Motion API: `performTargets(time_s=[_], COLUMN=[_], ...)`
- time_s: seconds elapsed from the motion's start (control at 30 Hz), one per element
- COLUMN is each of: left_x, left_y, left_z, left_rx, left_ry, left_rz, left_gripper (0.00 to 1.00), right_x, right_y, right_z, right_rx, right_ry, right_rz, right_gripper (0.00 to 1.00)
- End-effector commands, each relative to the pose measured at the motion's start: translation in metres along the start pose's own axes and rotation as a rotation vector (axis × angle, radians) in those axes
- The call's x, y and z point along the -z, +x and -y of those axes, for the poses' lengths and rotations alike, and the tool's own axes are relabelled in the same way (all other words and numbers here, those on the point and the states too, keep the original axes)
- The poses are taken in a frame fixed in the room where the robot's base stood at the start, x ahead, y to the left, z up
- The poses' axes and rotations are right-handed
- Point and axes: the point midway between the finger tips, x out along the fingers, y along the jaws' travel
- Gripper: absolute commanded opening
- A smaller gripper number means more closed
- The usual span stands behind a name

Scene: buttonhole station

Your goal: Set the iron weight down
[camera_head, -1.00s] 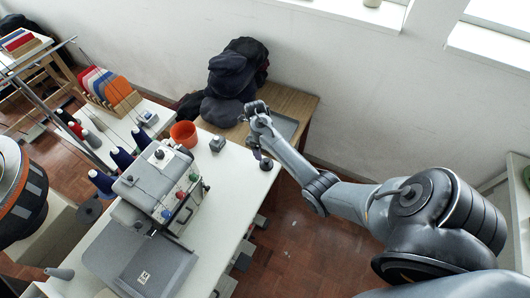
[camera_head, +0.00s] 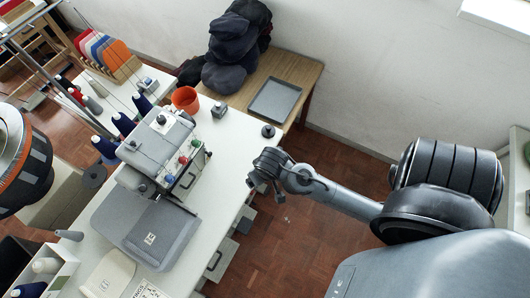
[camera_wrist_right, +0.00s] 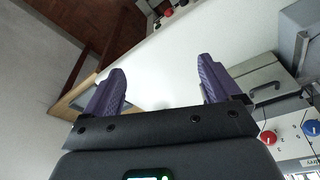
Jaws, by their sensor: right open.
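The iron weight (camera_head: 268,131), a small dark round piece, stands on the white table near its far right corner in the head view. My right gripper (camera_head: 266,190) is off the table's right edge, nearer to me than the weight and apart from it. The right wrist view shows its two purple fingers (camera_wrist_right: 160,80) spread wide with nothing between them. I cannot make out the weight in that view. My left gripper is not in view.
The white table (camera_head: 232,150) carries a grey buttonhole machine (camera_head: 158,150), an orange cup (camera_head: 185,98) and a small grey block (camera_head: 219,110). Behind it, a wooden table holds an empty grey tray (camera_head: 274,100) and dark piled cloth (camera_head: 232,50). Open floor lies to the right.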

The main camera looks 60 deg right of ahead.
Motion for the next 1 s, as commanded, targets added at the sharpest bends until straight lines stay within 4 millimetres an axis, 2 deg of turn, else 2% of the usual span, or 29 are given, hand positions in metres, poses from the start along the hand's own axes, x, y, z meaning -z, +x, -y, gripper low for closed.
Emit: performTargets(time_s=[0.03, 0.1, 0.3, 0.77, 0.87, 1.0], left_x=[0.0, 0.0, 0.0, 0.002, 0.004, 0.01], left_y=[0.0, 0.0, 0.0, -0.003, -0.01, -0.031], left_z=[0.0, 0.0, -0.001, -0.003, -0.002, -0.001], left_rx=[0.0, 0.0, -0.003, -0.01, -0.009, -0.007], left_ry=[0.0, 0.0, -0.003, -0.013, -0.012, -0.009], left_rz=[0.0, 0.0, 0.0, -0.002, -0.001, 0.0], left_gripper=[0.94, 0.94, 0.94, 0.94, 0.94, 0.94], right_x=[-0.016, -0.03, -0.053, -0.055, -0.053, -0.048], right_y=[-0.013, -0.029, -0.058, -0.066, -0.073, -0.095], right_z=[0.009, 0.02, 0.036, 0.038, 0.038, 0.038], right_rx=[0.032, 0.068, 0.126, 0.135, 0.135, 0.135], right_ry=[-0.122, -0.276, -0.526, -0.571, -0.571, -0.57], right_rz=[-0.01, -0.029, -0.073, -0.083, -0.082, -0.082], right_gripper=[0.91, 0.91, 0.91, 0.91, 0.91, 0.91])
